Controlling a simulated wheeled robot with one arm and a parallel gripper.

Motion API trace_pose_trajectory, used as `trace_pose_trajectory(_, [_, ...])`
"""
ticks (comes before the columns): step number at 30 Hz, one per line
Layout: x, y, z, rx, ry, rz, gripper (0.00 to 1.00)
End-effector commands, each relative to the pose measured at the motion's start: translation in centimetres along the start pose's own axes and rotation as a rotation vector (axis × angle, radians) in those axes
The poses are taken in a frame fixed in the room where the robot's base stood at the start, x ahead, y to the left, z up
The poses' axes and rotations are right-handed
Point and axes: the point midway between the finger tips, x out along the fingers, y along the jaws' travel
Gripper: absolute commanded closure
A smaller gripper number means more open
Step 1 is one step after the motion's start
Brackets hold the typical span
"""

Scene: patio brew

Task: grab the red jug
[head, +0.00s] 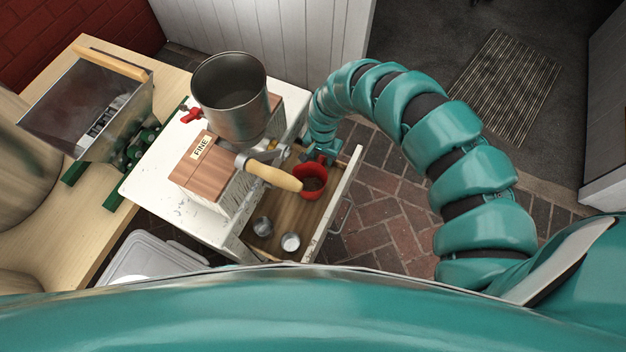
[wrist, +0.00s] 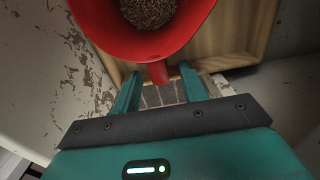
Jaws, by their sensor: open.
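The red jug (head: 311,195) stands in the open wooden drawer, at its back right in the head view. In the wrist view the red jug (wrist: 130,42) fills the top, with brown grounds or grains inside. Its short red handle (wrist: 158,73) points towards my gripper (wrist: 160,80). My gripper is open, with one teal finger on each side of the handle. I cannot tell whether either finger touches it. In the head view my gripper (head: 323,156) is small and partly hidden by my wrist, just behind the jug.
The drawer (head: 275,222) also holds two small metal cups (head: 290,242). A grinder with a metal hopper (head: 232,97) and a wooden crank handle (head: 272,174) stands on the white cabinet (head: 150,185), the handle reaching over the drawer. Brick floor (head: 385,215) is clear at right.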

Motion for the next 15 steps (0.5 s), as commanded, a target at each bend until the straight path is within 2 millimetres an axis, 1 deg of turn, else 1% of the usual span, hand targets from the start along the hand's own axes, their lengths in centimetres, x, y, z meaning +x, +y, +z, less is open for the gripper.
trace_pose_trajectory(5, [1.5,-0.1,-0.3,0.000,-0.001,-0.001,0.57])
trace_pose_trajectory(9, [3.2,0.0,-0.7,0.003,-0.002,-0.001,0.57])
trace_pose_trajectory(15, [4.7,-0.1,-0.9,0.000,0.002,-0.003,0.57])
